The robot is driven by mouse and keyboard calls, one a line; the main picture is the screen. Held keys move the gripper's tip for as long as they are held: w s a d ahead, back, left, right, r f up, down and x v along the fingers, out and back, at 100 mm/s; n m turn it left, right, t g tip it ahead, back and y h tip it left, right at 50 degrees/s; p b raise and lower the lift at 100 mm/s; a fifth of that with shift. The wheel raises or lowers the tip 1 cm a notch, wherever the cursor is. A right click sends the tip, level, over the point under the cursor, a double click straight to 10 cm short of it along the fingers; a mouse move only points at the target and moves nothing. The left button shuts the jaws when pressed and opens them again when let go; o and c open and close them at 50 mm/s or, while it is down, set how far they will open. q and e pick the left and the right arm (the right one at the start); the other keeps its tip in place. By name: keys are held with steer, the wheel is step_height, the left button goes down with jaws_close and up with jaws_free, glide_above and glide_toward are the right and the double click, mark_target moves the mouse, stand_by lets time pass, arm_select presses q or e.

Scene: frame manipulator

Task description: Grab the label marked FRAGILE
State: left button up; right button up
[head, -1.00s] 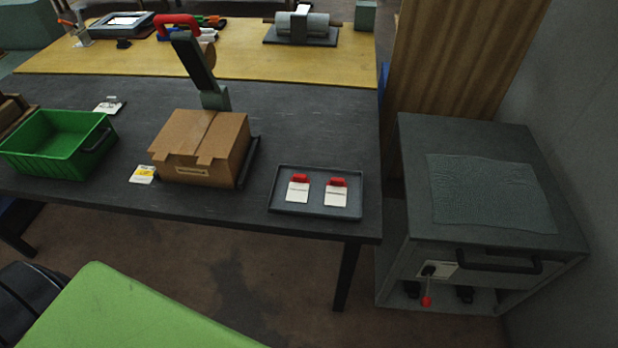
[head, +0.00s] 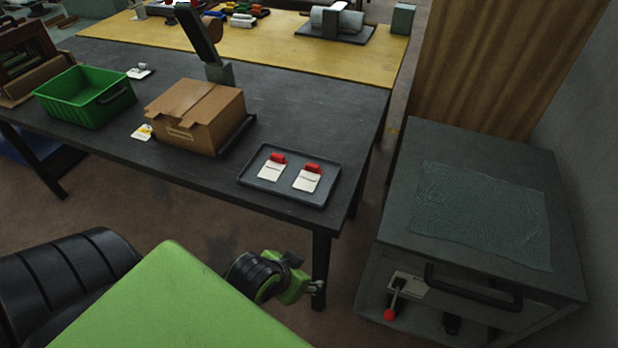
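Two white labels with red tops, a left one (head: 272,170) and a right one (head: 307,180), lie side by side on a grey tray (head: 245,178) at the near right of the dark table. A white and yellow label (head: 142,132) lies at the left of the cardboard box. Another small white label with a dark part (head: 139,71) lies farther back. The print is too small to read, so I cannot tell which one says FRAGILE.
The cardboard box (head: 195,118) stands mid-table, left of the tray. A green bin (head: 87,98) stands at the left. A grey cabinet (head: 395,215) with a dark cloth stands to the right. Dark tabletop (head: 310,110) behind the tray is clear.

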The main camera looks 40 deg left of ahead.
arm_select(q)
steer(key=w+a+r+t, duration=0.1)
steer(key=w+a+r, duration=0.1)
steer(key=w, duration=0.1)
steer(key=w+a+r+n+t, duration=0.1)
steer(key=w+a+r+t, duration=0.1)
steer(key=w, duration=0.1)
steer(key=w+a+r+n+t+y, duration=0.1)
steer(key=w+a+r, duration=0.1)
steer(key=w+r, duration=0.1)
steer(key=shift+w+a, duration=0.1)
steer(key=shift+a, duration=0.25)
steer(key=n+t+y, duration=0.1)
steer(key=t+y, duration=0.1)
steer(key=t, duration=0.1)
glide_toward(312, 165)
steer(key=x, duration=0.3)
steer(key=shift+n, duration=0.3)
steer(key=shift+p+x, duration=0.55)
steer(key=shift+x, duration=2.35)
steer(key=shift+c, duration=0.3)
steer(key=c, duration=1)
